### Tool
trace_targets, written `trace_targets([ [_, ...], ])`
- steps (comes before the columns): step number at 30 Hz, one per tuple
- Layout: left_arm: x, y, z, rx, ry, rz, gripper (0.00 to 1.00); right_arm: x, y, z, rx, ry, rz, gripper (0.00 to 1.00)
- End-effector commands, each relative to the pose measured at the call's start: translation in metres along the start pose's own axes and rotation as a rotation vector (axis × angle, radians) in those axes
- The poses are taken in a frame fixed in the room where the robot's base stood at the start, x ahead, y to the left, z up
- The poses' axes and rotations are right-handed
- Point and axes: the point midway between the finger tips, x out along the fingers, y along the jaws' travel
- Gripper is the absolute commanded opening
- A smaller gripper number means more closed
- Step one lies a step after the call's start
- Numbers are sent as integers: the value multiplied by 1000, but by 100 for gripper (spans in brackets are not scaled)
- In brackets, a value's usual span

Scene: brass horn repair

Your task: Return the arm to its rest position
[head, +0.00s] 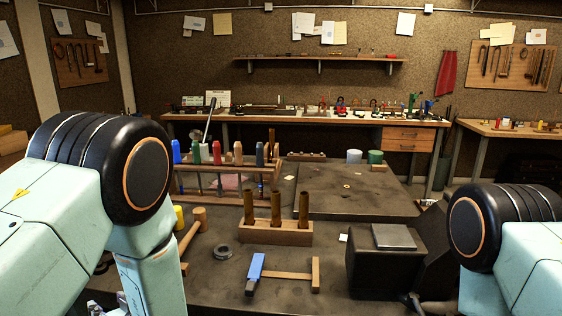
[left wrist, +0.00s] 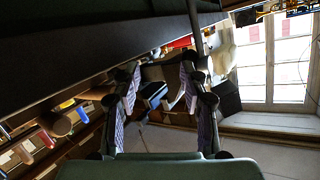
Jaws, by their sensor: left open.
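My left gripper (head: 122,300) is barely in view at the bottom left of the head view, below my left forearm and mostly cut off by the frame edge. In the left wrist view, its two fingers (left wrist: 160,98) stand wide apart with nothing between them. My left arm is folded at the left of the head view, apart from the bench items. Part of my right arm shows at the right edge; its gripper is not seen.
The near workbench (head: 215,285) holds a wooden block with upright rods (head: 276,232), a blue-headed hammer-like tool (head: 256,270), a mallet (head: 192,232), a grey ring (head: 222,251) and a tool rack (head: 225,170). A dark block (head: 385,268) stands near my right arm.

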Motion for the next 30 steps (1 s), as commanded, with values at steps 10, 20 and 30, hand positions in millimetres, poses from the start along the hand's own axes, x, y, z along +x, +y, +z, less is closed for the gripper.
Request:
trace_targets([
  [10,-69,-26,184,324,-500,439,44,0,0,0,0,0,0,40],
  [20,-194,-100,286,533,-984,720,44,0,0,0,0,0,0,40],
  [30,-212,-106,336,573,-1080,777,44,42,0,0,0,-1,0,40],
])
